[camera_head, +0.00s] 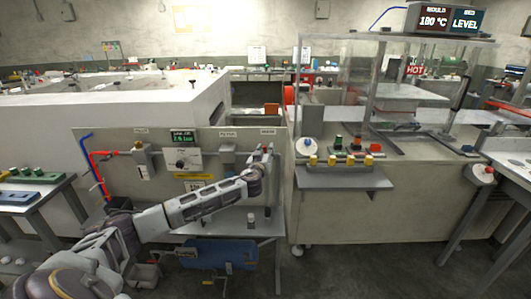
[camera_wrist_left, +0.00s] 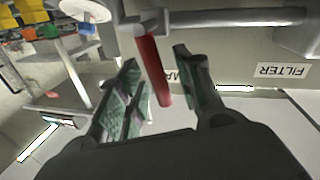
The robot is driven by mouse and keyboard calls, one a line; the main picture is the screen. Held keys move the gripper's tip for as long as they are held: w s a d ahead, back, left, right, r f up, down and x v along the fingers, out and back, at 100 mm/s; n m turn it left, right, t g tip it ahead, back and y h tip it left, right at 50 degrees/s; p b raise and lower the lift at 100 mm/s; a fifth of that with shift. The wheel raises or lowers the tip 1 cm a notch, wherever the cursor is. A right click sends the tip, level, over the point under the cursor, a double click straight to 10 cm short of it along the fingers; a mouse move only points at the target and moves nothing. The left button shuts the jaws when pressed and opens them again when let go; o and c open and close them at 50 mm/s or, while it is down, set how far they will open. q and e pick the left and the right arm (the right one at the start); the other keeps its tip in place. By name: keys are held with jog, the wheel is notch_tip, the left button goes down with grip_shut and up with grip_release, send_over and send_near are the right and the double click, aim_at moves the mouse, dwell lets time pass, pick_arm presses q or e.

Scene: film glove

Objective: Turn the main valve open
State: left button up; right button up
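The main valve shows in the left wrist view as a red lever handle (camera_wrist_left: 152,70) hanging from a grey fitting on a horizontal pipe (camera_wrist_left: 235,18). My left gripper (camera_wrist_left: 156,62) is open, with one finger on each side of the red handle and visible gaps, so it is not clamped. In the head view, my left gripper (camera_head: 264,163) is at the right end of the panel (camera_head: 110,190), below a small label (camera_head: 268,131), and hides most of the valve. A label partly covered by the handle and finger starts with "MA". My right gripper is not in view.
A FILTER label (camera_wrist_left: 282,71) is beside the valve. The panel also carries a green display (camera_head: 182,137), a gauge box (camera_head: 184,159) and red and blue pipes. A blue tank (camera_head: 222,252) is below. A counter with coloured buttons (camera_head: 345,180) stands close on the right.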

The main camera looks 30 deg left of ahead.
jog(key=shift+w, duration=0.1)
pick_arm(q)
grip_shut()
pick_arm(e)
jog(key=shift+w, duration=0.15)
pick_arm(q)
jog(key=shift+f, duration=0.1)
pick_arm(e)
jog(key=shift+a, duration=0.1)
